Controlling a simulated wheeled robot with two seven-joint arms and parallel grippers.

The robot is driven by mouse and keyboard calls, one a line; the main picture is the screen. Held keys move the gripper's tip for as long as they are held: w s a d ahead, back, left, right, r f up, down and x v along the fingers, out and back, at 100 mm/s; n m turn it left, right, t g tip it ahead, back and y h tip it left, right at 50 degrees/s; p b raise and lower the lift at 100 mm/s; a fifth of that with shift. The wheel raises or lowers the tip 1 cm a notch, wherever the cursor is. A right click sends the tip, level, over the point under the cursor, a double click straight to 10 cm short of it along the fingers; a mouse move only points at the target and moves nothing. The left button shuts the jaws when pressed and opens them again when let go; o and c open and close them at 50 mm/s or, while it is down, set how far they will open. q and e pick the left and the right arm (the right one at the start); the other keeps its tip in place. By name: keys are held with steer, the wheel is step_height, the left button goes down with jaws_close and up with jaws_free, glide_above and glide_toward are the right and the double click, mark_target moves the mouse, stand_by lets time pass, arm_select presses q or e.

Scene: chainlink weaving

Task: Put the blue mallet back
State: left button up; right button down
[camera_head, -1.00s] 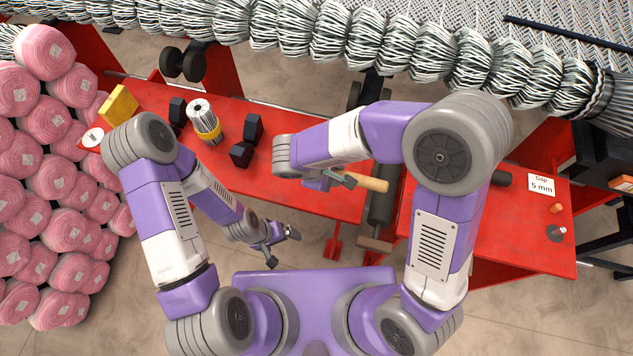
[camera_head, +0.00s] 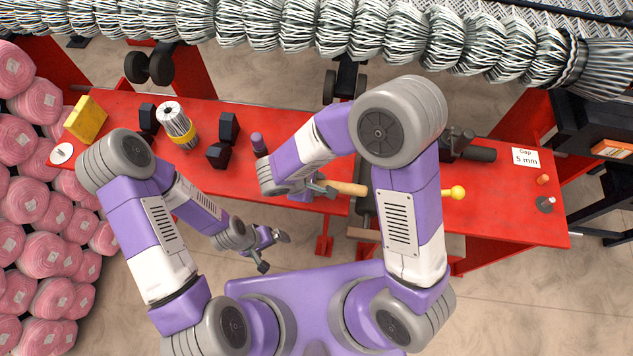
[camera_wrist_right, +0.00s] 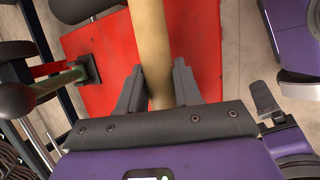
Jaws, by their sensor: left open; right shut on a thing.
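My right gripper (camera_head: 326,187) is shut on a pale wooden handle (camera_head: 347,188), above the red table beside the gap in it. In the right wrist view the handle (camera_wrist_right: 148,45) runs between the two fingers. A mallet head is not clearly visible, so I cannot tell its colour. My left gripper (camera_head: 272,247) is open and empty, in front of the table's near edge. A short purple-blue cylinder (camera_head: 259,143) stands on the table just behind my right wrist; I cannot tell what it is.
A yellow knob (camera_head: 457,192) shows right of my arm.

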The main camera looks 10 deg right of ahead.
steer(key=shift+f, duration=0.2)
steer(key=c, duration=0.8)
jaws_free()
steer(key=shift+r, duration=0.1)
steer(key=shift+r, duration=0.2)
steer(key=p+v, duration=0.3)
steer(key=v, duration=0.8)
steer(key=shift+a+r+p, duration=0.2)
steer(key=shift+r+p, duration=0.15)
steer(key=shift+p, duration=0.05)
steer(key=shift+s, duration=0.15)
